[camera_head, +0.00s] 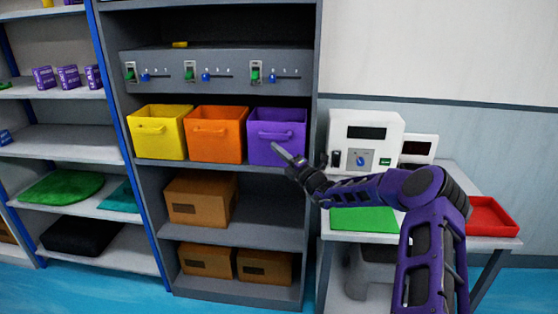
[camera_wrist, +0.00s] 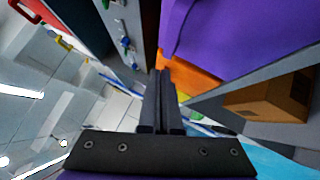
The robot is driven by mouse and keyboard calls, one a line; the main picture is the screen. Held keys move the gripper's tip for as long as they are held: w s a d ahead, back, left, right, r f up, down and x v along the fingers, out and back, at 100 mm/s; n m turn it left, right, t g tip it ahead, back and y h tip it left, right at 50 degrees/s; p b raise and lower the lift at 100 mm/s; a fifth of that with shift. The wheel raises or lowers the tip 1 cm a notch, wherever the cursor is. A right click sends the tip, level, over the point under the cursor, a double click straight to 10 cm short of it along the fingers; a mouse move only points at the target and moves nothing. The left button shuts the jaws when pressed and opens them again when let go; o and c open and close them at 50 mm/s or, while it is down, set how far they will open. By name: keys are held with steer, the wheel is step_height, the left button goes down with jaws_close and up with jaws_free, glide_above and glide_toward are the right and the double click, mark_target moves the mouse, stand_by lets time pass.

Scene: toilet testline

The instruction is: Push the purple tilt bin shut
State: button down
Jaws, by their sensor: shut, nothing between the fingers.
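The purple tilt bin (camera_head: 286,118) is the rightmost of three bins on the middle shelf of the grey rack. Its open top and inside show, and it has a handle on its front. In the wrist view the purple bin (camera_wrist: 245,40) fills the upper right, very close. My gripper (camera_head: 277,148) is shut and empty, and its tip overlaps the lower front of the purple bin in the head view. In the wrist view the closed fingers (camera_wrist: 160,75) point along the bin's side of the rack. I cannot tell whether they touch it.
The orange bin (camera_head: 215,136) and yellow bin (camera_head: 158,135) stand to the left. A panel of switches and sliders (camera_head: 215,72) is above, and a brown box (camera_head: 200,200) below.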

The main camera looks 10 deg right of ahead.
mark_target(279, 137)
steer(key=shift+w+d+r, duration=0.3)
steer(key=shift+w+r, duration=0.35)
steer(key=shift+w, duration=0.3)
steer(key=shift+w+d+r, duration=0.25)
steer(key=shift+w+r, duration=0.35)
steer(key=shift+w, duration=0.3)
